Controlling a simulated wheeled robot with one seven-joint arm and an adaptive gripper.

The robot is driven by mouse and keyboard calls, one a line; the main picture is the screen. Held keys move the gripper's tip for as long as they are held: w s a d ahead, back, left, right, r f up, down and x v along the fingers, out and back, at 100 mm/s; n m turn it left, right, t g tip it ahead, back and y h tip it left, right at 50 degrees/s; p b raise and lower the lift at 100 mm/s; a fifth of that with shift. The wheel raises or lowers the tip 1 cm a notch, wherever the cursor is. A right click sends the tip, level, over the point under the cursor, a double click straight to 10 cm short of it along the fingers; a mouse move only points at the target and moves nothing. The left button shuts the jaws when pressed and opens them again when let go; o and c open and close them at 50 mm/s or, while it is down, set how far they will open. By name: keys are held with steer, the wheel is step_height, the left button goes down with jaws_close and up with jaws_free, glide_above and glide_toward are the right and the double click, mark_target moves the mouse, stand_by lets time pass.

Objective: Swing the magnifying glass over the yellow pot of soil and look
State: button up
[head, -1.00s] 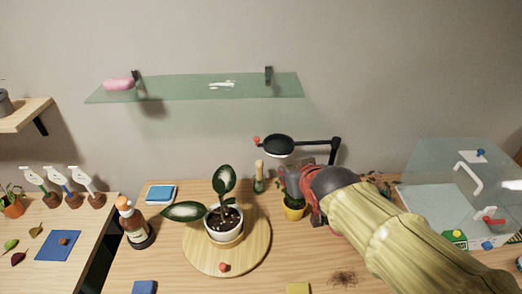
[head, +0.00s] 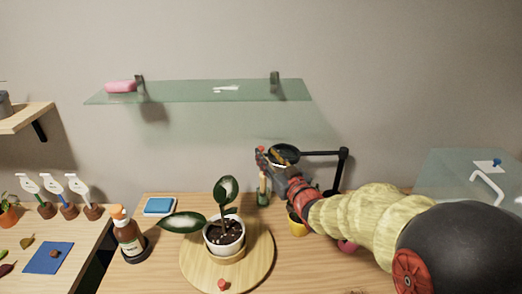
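The magnifying glass (head: 285,148) is a dark round frame on a black jointed arm (head: 322,153) rising from a post at the right. A small red knob (head: 262,149) sits at its left side. My gripper (head: 270,160) is at the left and front edge of the frame, close to the knob, and overlaps part of the lens. Whether its fingers are apart or closed on anything is too small to tell. The yellow pot (head: 297,228) stands on the table below and right of the lens, mostly hidden behind my arm; its soil is not visible.
A white pot with a leafy plant (head: 225,238) stands on a round wooden board (head: 198,270) left of my arm. A pump bottle (head: 128,240) and blue sponge (head: 159,206) are further left. A glass shelf (head: 190,92) hangs above. A clear case (head: 455,170) is at right.

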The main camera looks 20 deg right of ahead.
mark_target(262, 149)
steer(key=shift+w+a+b, duration=0.15)
steer(key=shift+w+b, duration=0.05)
steer(key=shift+w, duration=0.7)
steer(key=shift+w+a+b, duration=0.15)
steer(key=shift+w+a, duration=0.05)
steer(key=shift+w, duration=0.75)
steer(key=shift+w+a+b, duration=0.15)
steer(key=shift+w+b, duration=0.05)
steer(key=shift+w, duration=0.7)
steer(key=c, duration=0.3)
jaws_close()
